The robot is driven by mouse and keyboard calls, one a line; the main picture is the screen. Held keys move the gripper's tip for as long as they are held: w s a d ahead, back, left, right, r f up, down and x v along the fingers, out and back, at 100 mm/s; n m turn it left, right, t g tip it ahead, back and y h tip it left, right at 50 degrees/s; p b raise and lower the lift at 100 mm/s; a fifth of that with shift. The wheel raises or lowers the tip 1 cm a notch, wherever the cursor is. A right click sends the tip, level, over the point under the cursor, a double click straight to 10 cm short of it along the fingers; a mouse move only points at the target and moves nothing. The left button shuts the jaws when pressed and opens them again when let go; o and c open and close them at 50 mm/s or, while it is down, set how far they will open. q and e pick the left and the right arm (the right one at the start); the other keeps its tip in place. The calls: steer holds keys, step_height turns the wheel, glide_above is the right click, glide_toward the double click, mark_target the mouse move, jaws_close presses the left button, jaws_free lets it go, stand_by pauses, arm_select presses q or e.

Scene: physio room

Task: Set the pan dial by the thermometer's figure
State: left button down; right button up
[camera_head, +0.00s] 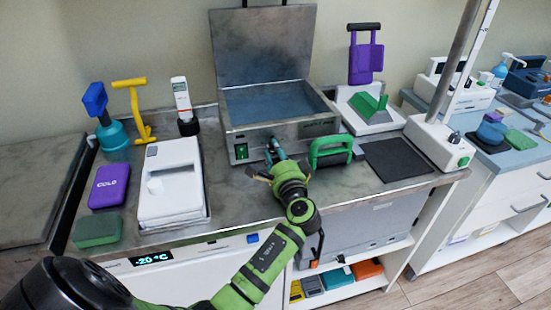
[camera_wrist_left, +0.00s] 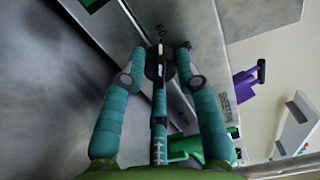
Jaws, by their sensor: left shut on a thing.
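The pan (camera_head: 283,133) is a grey metal box with its lid (camera_head: 262,50) raised and bluish water inside. Its dial (camera_wrist_left: 160,68) is a round black knob with a white pointer line, on the pan's front, with the figure 60 printed beside it. My left gripper (camera_head: 273,150) is at the pan's front, its teal fingers shut on the dial, one on each side in the left wrist view.
A green handle (camera_head: 330,150) stands close right of my gripper. A lit green switch (camera_head: 241,151) is on the pan's front to the left. A white lidded unit (camera_head: 171,184) and a purple COLD pack (camera_head: 109,186) lie left. A dark mat (camera_head: 394,159) lies right.

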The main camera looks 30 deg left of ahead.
arm_select(q)
steer(key=shift+w+d, duration=0.1)
steer(key=shift+d, duration=0.05)
arm_select(e)
steer(key=shift+d+f, duration=0.1)
steer(key=shift+f, duration=0.15)
arm_select(q)
steer(key=c, duration=0.9)
jaws_free()
steer(key=v, duration=1.2)
steer(key=shift+f, duration=0.1)
